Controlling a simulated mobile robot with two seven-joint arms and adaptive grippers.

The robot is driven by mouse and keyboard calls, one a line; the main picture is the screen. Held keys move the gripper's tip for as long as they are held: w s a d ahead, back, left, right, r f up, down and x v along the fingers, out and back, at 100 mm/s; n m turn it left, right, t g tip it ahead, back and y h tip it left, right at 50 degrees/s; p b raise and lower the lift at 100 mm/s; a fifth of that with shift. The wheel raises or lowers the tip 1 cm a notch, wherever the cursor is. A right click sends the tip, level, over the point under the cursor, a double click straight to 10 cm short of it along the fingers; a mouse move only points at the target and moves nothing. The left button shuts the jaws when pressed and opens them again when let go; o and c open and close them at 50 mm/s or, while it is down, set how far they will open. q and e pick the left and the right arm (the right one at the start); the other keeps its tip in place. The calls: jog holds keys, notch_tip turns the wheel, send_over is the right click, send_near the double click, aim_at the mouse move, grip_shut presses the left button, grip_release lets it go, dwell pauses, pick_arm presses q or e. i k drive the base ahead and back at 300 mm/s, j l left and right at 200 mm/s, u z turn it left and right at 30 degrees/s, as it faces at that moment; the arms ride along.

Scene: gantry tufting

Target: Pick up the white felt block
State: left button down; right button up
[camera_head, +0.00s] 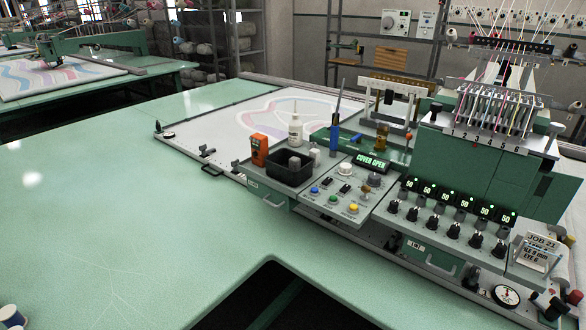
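No gripper of mine is in view. I cannot tell for sure which thing is the white felt block. A small pale grey-white block (295,164) stands in the open black bin (277,174) on the machine's ledge. Another small whitish piece (315,155) stands just right of the bin, near its back corner. Both are too small to tell their material. A white bottle with a narrow tip (295,131) stands behind the bin. Nothing holds any of these.
An orange device (259,150) stands left of the bin. Right of it is a control panel (335,198) with buttons, knobs and a "COVER OPEN" display (371,162). A blue-handled tool (334,138) stands upright behind. The green tabletop (130,215) is mostly clear, with a cutout at the front.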

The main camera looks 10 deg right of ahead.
aim_at(314, 153)
jog(key=i, duration=0.3)
jog(key=i+z, duration=0.2)
jog(key=z, duration=0.25)
jog(key=i+j+z, duration=0.1)
jog(key=z, duration=0.4)
jog(key=i, duration=0.05)
